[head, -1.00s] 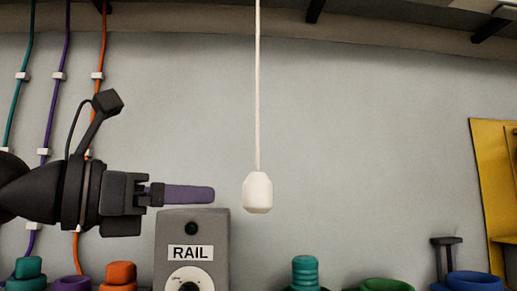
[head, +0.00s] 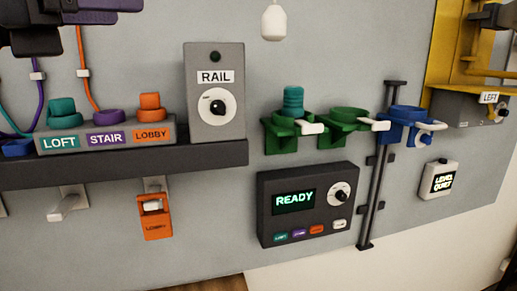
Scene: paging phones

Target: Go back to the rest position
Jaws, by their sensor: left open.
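My left gripper (head: 112,11) is at the top left corner, partly cut off by the frame edge. A white pull-cord knob (head: 274,22) hangs at the top middle, apart from my gripper.
Green holders (head: 282,133) and a blue holder (head: 401,130) project from the wall; the left one bears a teal ribbed piece (head: 293,100). A yellow frame (head: 450,50) stands right.

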